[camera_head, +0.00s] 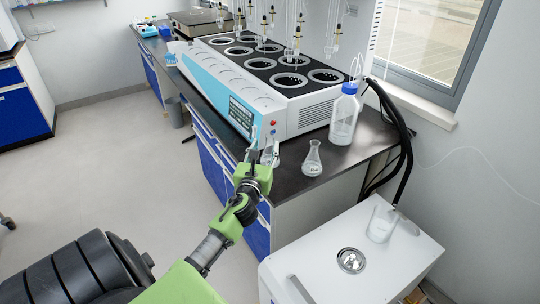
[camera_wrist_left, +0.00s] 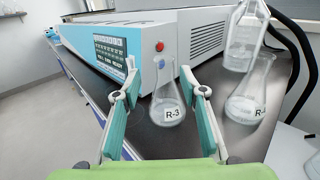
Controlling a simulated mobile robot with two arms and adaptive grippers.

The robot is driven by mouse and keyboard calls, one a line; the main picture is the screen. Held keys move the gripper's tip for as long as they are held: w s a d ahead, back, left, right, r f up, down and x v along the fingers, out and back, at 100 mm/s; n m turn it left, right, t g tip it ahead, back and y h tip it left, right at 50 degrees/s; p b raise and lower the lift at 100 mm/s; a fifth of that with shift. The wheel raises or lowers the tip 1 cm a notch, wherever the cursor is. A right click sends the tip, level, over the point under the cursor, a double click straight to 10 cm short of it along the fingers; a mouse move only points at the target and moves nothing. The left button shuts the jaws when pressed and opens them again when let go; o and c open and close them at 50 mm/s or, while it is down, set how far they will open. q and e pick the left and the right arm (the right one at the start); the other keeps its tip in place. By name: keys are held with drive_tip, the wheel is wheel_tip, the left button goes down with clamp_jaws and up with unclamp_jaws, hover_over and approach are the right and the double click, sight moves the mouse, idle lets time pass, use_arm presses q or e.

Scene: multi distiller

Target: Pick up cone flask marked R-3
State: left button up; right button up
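A clear cone flask labelled R-3 (camera_wrist_left: 168,107) stands upright on the dark bench in the left wrist view, in front of the distiller's corner. My left gripper (camera_wrist_left: 160,84) is open, with one finger on each side of this flask in that view; I see no contact. In the head view this flask (camera_head: 270,157) is partly hidden by my left gripper (camera_head: 263,148). My right gripper is not seen.
The white and blue distiller (camera_head: 262,90) fills the bench behind. A blue-capped bottle (camera_head: 344,118) with tubes stands behind the second flask. A white cabinet (camera_head: 330,215) with a beaker (camera_head: 381,224) is at the lower right. Black hoses (camera_head: 404,150) hang at the right bench end.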

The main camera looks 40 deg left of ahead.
sight(269, 141)
use_arm(q)
drive_tip(key=x, duration=0.5)
drive_tip(key=shift+w+d+r, duration=0.1)
drive_tip(key=shift+w+d, duration=0.15)
drive_tip(key=shift+d, duration=0.05)
clamp_jaws()
